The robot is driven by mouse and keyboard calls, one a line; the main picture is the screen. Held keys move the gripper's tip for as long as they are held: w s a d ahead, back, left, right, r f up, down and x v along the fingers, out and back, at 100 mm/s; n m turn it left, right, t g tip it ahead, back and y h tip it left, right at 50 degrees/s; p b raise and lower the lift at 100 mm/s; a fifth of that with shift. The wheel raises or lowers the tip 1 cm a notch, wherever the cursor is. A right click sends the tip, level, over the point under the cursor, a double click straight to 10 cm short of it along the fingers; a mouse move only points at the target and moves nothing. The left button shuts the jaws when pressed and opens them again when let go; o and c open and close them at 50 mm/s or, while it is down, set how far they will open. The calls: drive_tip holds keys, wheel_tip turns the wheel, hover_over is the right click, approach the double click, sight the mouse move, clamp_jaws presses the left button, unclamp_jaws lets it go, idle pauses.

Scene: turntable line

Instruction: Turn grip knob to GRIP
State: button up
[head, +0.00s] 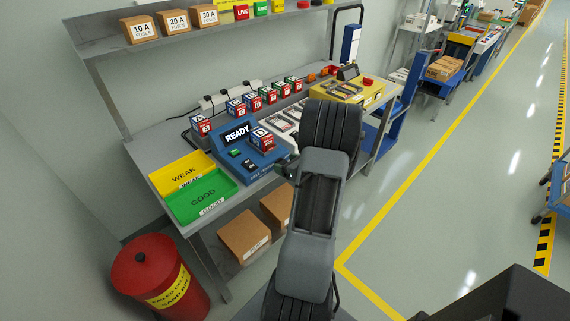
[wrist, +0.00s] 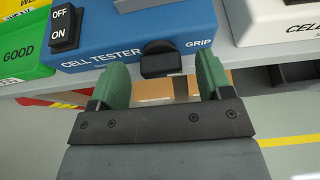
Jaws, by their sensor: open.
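The grip knob (wrist: 160,58) is a dark block on the front edge of the blue cell tester (wrist: 118,52) in the wrist view. The printed word GRIP stands just right of the knob; I cannot tell which mark the knob points to. My gripper (wrist: 162,68) is open, with one green finger to the left of the knob and one to the right. Gaps show between fingers and knob.
An ON/OFF rocker switch (wrist: 64,26) is left of the knob. A green GOOD tray (head: 225,186) and yellow WEAK tray (head: 170,184) lie left of the tester. White units (head: 285,127) stand to its right. Cardboard boxes (head: 243,236) sit under the bench.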

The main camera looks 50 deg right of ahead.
drive_tip(key=d+v, duration=0.1)
drive_tip(key=v, duration=1.1)
drive_tip(key=shift+s+a, duration=0.45)
drive_tip(key=shift+a, duration=0.1)
drive_tip(key=shift+r, duration=0.1)
drive_tip(key=a+n+g+y+p, duration=0.1)
drive_tip(key=a+n+g+y, duration=0.6)
drive_tip(key=a+n, duration=0.85)
drive_tip(key=w+a+r+n+g+h+p, duration=0.1)
drive_tip(key=a+r+n+h, duration=0.2)
drive_tip(key=a+r+n, duration=0.3)
drive_tip(key=w+a+r+n+g+h+p, duration=0.1)
drive_tip(key=a+r+n+h, duration=0.2)
drive_tip(key=a+r+n, duration=0.4)
drive_tip(key=a+n, duration=0.5)
drive_tip(key=n, duration=0.3)
drive_tip(key=shift+a+n+g, duration=0.35)
drive_tip(key=shift+a+g, duration=0.05)
drive_tip(key=shift+c, duration=0.2)
